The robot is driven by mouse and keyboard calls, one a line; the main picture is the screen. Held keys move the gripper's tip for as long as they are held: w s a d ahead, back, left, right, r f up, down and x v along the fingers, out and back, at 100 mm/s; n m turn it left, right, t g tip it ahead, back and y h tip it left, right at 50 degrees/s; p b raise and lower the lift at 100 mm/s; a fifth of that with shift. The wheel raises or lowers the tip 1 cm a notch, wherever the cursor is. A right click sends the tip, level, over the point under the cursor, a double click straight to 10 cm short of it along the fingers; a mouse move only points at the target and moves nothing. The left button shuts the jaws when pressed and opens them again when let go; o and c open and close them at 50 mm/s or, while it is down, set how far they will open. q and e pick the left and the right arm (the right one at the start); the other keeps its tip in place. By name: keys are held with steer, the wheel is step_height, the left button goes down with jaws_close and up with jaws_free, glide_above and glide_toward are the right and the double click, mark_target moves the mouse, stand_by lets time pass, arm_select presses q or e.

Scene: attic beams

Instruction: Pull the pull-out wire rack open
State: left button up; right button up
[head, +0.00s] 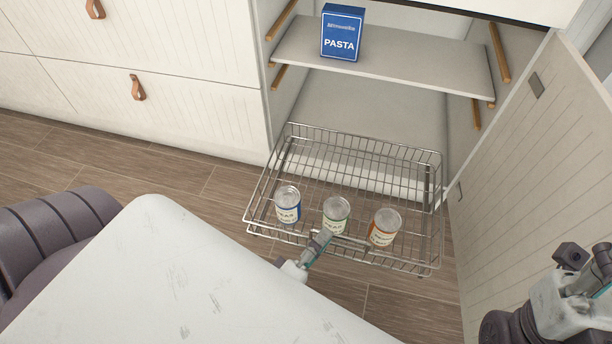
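The pull-out wire rack (352,165) extends well out of the open cabinet, over the wooden floor. It carries a blue-labelled can (288,205), a green-labelled can (336,214) and an orange-labelled can (384,227), all upright near its front. My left gripper (321,240) is at the middle of the rack's front edge and looks shut on its front bar; the exact contact is small and partly hidden. My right gripper (594,283) is at the lower right, away from the rack, only partly in view, and its fingers cannot be made out.
The cabinet door (540,190) stands open on the right, close beside the rack. A blue pasta box (342,32) stands on the shelf (400,58) above. Closed drawers with leather pulls (138,88) are on the left. Wooden floor (150,155) shows left of the rack.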

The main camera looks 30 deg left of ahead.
arm_select(q)
steer(key=shift+s+a+f, duration=0.1)
steer(key=shift+s+f, duration=0.15)
steer(key=shift+s, duration=0.6)
steer(key=shift+s+a+f, duration=0.1)
steer(key=shift+s+f, duration=0.2)
steer(key=shift+s, duration=0.55)
steer(key=shift+s+a+f, duration=0.1)
steer(key=shift+s+f, duration=0.15)
steer(key=shift+s, duration=0.6)
